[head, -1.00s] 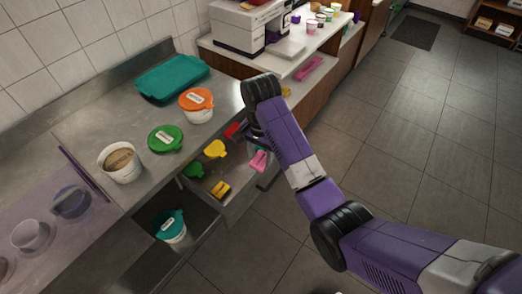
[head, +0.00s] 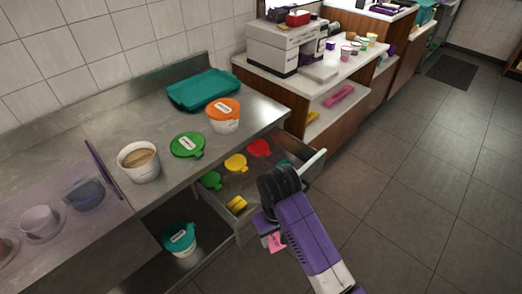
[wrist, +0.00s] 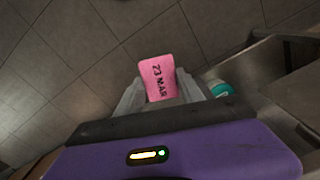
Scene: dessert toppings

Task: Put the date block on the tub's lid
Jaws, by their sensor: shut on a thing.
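The pink date block, marked "23 MAR" (wrist: 157,79), is between the fingers of my gripper (wrist: 163,95) in the wrist view. It also shows low in the head view (head: 275,242), in front of the open drawer and clear of it. An open white tub (head: 139,168) with brown contents stands on the counter, and a loose green lid (head: 187,145) with a white label lies to its right. A white tub with an orange lid (head: 223,109) stands farther back. A tub with a teal lid (head: 180,238) stands on the lower shelf.
A teal tray (head: 203,89) lies at the counter's back. A clear purple-edged guard (head: 104,170) stands at left. Floor is free at right.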

